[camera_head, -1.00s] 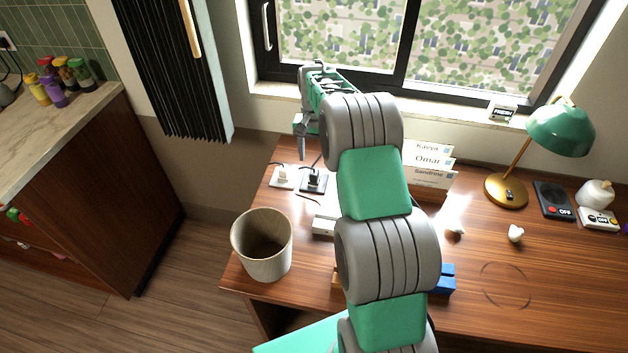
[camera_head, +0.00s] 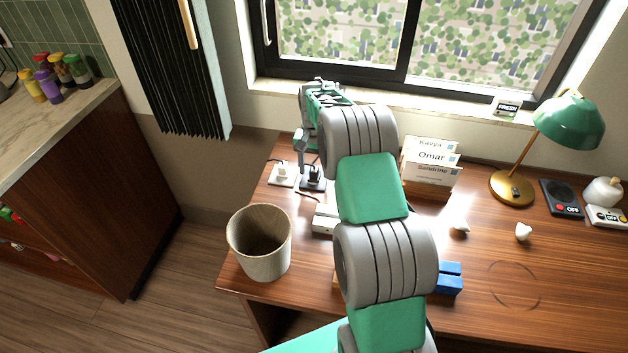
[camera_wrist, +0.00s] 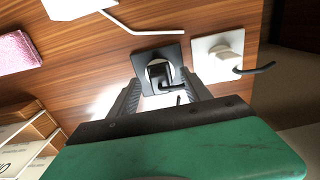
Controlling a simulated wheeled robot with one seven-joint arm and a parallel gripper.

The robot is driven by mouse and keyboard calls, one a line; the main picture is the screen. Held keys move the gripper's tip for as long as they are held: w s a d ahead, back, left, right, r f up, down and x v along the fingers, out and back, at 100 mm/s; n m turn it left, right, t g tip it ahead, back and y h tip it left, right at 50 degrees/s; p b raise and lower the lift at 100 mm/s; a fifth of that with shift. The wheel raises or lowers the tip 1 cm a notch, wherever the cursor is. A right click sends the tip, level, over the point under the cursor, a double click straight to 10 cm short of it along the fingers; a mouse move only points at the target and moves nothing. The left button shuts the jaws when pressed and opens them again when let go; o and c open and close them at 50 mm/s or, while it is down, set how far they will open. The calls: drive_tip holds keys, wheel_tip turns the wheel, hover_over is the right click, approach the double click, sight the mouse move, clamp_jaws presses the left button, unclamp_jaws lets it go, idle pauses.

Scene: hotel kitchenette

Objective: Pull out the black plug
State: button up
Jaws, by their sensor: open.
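The black plug (camera_head: 314,171) sits in a dark square socket plate on the desk, near its back left corner. In the wrist view the black plug (camera_wrist: 160,74) stands in the round light centre of the dark plate (camera_wrist: 172,51), with a short black cord to its right. My gripper (camera_head: 303,165) is just above the dark plate. In the wrist view its two fingers (camera_wrist: 158,92) are apart, one on each side of the plug. I cannot tell whether they touch it. A white plug (camera_head: 282,171) in a white plate (camera_head: 284,182) is close by on the left.
A bin (camera_head: 260,243) stands at the desk's front left. A name card holder (camera_head: 430,178), a green lamp (camera_head: 570,122) and a blue block (camera_head: 449,279) are to the right. The window sill (camera_head: 400,99) runs behind my arm.

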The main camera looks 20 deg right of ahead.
sight(314, 169)
drive_tip(key=shift+f, duration=0.8)
idle(0.4)
clamp_jaws()
idle(0.5)
drive_tip(key=shift+r, duration=0.15)
drive_tip(key=shift+r+p, duration=1.45)
drive_tip(key=shift+r, duration=1.45)
